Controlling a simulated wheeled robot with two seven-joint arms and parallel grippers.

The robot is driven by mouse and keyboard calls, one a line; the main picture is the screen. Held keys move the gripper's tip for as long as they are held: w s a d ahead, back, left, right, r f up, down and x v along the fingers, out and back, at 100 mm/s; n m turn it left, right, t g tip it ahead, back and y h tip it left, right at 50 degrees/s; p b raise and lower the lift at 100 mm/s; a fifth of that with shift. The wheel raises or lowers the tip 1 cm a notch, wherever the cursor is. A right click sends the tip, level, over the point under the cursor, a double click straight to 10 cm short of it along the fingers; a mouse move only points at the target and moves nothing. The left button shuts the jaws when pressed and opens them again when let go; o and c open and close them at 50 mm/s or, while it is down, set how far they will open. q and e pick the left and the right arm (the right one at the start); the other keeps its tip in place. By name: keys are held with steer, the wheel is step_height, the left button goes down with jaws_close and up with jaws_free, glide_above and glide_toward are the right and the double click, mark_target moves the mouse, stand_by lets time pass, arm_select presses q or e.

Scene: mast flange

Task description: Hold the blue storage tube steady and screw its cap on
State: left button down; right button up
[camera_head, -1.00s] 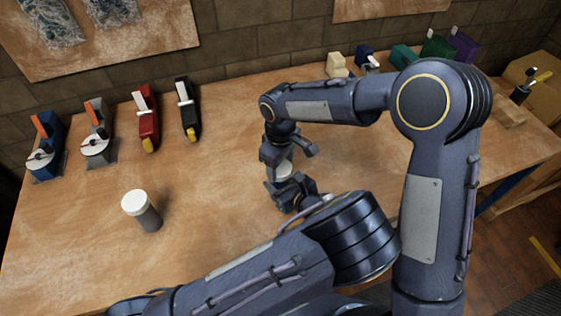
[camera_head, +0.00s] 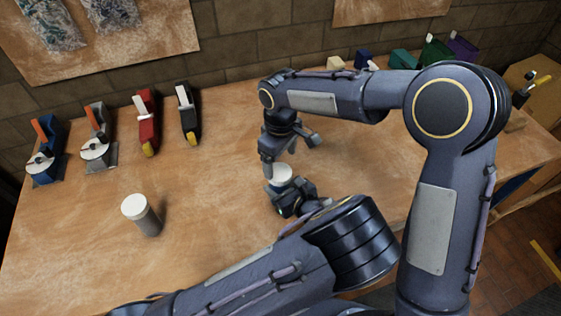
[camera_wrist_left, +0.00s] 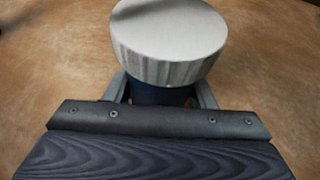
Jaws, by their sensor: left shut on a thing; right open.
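The blue storage tube (camera_wrist_left: 160,95) shows as a dark blue strip in the left wrist view, with its wide white ribbed cap (camera_wrist_left: 168,35) sitting on top. The cap also shows in the head view (camera_head: 280,173), while the tube is hidden there by my left gripper. My left gripper (camera_head: 288,194) is shut on the tube, below the cap, with a finger on either side in the left wrist view (camera_wrist_left: 162,92). My right gripper (camera_head: 289,156) is open just above the cap, fingers pointing down, holding nothing. Whether the cap is tight cannot be seen.
A grey tube with a white lid (camera_head: 148,220) stands on the wooden table (camera_head: 210,180) to the left. Tape dispensers (camera_head: 98,148) and a red stapler-like tool (camera_head: 147,125) line the back left. Several coloured blocks stand at the back right. The table's left-middle is mostly clear.

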steer(key=shift+c, duration=0.4)
steer(key=n, duration=0.4)
steer(key=shift+s+a, duration=0.1)
steer(key=shift+s, duration=0.05)
steer(key=n, duration=0.5)
steer(key=shift+a+r, duration=0.1)
steer(key=n, duration=0.3)
steer(key=shift+s, duration=0.1)
steer(key=n, duration=0.5)
steer(key=shift+r, duration=0.25)
steer(key=n, duration=0.3)
steer(key=shift+r, duration=0.15)
steer(key=n, duration=0.5)
steer(key=shift+r, duration=0.3)
steer(key=n, duration=0.4)
steer(key=shift+w+r+n, duration=0.2)
steer(key=shift+r+n, duration=0.1)
steer(key=n, duration=0.3)
steer(key=shift+w+r+n, duration=0.15)
steer(key=shift+r+n, duration=0.2)
steer(key=shift+n, duration=0.05)
